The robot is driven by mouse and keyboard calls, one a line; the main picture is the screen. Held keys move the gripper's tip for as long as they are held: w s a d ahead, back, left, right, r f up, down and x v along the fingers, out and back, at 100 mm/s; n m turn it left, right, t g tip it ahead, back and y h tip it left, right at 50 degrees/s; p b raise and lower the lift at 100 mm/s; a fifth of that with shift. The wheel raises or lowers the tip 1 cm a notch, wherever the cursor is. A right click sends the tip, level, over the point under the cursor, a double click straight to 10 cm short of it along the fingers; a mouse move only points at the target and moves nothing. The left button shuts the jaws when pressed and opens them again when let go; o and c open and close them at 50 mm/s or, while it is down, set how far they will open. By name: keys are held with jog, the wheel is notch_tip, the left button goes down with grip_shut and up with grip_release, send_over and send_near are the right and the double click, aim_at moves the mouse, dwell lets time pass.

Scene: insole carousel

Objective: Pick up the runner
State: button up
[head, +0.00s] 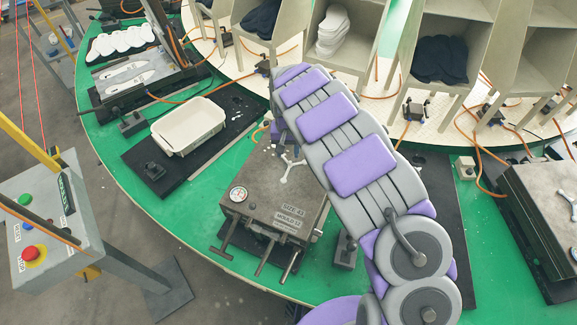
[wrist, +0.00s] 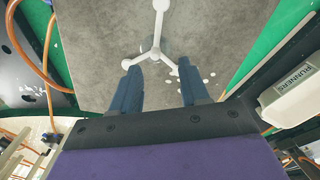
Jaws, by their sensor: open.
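The runner (wrist: 156,38) is a thin white three-armed piece with rounded ends. It lies on the flat grey top of the mould (wrist: 98,45). In the head view the runner (head: 287,172) shows on the mould (head: 262,207), beside my arm, which hides part of the mould. My gripper (wrist: 159,66) is open in the wrist view, with its two blue fingers apart. The runner's lower arms reach toward the fingertips, and its hub appears between and just beyond them. I cannot tell the height gap. In the head view my arm mostly hides the gripper.
A cream bin (head: 188,127) stands left of the mould; its "RUNNERS" label (wrist: 297,76) shows in the wrist view. Small white flecks lie on the mould top. Shelves with insoles stand behind. A button console (head: 45,225) is at left. Orange hoses cross the carousel.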

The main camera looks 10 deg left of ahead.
aim_at(290, 162)
jog(key=shift+a+f, duration=0.25)
jog(key=shift+f, duration=0.3)
jog(key=d+f, duration=0.1)
jog(key=f, duration=0.1)
jog(key=d+f+b, duration=0.1)
jog(key=f, duration=0.1)
jog(key=shift+w+d, duration=0.1)
jog(key=shift+d, duration=0.1)
jog(key=shift+a, duration=0.65)
jog(key=shift+a+f, duration=0.15)
jog(key=shift+a, duration=0.15)
jog(key=shift+c, duration=1.3)
jog(key=shift+d, duration=0.45)
jog(key=c, duration=0.4)
grip_shut()
jog(key=shift+a, duration=0.1)
